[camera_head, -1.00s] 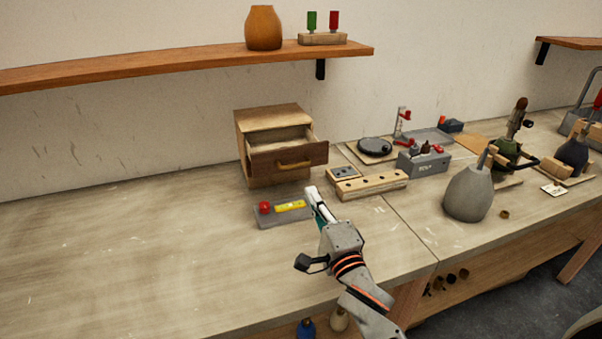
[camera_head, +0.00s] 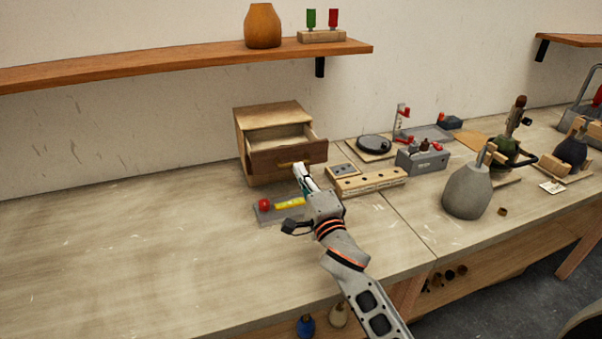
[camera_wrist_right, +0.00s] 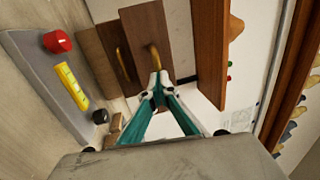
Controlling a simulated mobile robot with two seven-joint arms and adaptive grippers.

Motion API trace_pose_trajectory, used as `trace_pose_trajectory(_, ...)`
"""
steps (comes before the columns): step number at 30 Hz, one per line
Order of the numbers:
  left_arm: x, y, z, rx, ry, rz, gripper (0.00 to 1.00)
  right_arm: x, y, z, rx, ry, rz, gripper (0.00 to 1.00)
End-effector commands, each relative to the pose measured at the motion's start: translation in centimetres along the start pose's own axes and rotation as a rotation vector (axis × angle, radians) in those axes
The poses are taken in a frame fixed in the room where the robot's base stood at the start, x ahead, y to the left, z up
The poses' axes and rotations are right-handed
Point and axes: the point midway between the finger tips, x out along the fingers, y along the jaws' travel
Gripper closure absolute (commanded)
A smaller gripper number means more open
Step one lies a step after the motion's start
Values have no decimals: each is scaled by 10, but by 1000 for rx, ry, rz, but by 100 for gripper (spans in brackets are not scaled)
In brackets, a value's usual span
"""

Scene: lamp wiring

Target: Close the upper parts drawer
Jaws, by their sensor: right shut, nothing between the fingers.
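The wooden parts cabinet (camera_head: 272,113) stands on the bench against the wall. Its upper drawer (camera_head: 265,161) is pulled out part way, and its inside shows from above. The brass handle on the drawer front is partly hidden by my right gripper (camera_head: 299,169). In the right wrist view the upper drawer front (camera_wrist_right: 146,38) and its handle (camera_wrist_right: 154,60) lie just beyond the fingertips of my right gripper (camera_wrist_right: 155,90). The fingers are shut with nothing between them, at or very near the handle; contact cannot be told. The left gripper is not in view.
A grey base with a red button and yellow strip (camera_head: 279,209) lies in front of the cabinet. A wooden block with holes (camera_head: 369,184) is to the right. A shelf (camera_head: 180,67) hangs above. The left bench top is clear.

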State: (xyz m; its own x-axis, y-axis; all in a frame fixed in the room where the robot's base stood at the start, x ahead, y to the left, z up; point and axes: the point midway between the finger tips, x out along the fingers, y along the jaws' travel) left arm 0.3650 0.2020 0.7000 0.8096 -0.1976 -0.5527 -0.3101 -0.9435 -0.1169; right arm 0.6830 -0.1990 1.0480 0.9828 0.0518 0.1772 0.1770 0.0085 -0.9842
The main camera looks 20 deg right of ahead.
Motion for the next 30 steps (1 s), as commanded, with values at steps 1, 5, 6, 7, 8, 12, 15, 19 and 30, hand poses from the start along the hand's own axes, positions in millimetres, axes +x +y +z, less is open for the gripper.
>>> trace_pose_trajectory(1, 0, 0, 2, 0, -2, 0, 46, 5, 0, 0, 2, 1, -1, 100)
trace_pose_trajectory(5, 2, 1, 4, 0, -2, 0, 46, 30, 5, -2, 3, 3, -1, 100)
trace_pose_trajectory(6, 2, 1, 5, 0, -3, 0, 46, 40, 7, -2, 3, 3, -2, 100)
trace_pose_trajectory(7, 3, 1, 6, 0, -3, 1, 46, 47, 8, -3, 4, 3, -1, 100)
trace_pose_trajectory(8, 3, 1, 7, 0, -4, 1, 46, 54, 9, -3, 5, 3, -2, 100)
trace_pose_trajectory(12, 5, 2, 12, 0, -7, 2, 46, 86, 15, -3, 4, 2, -1, 100)
trace_pose_trajectory(15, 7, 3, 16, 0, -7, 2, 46, 105, 19, -4, 3, 2, -1, 100)
trace_pose_trajectory(19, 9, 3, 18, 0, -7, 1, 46, 121, 22, -4, 2, 2, -1, 100)
trace_pose_trajectory(30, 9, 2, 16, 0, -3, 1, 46, 128, 22, -4, 1, 2, -2, 100)
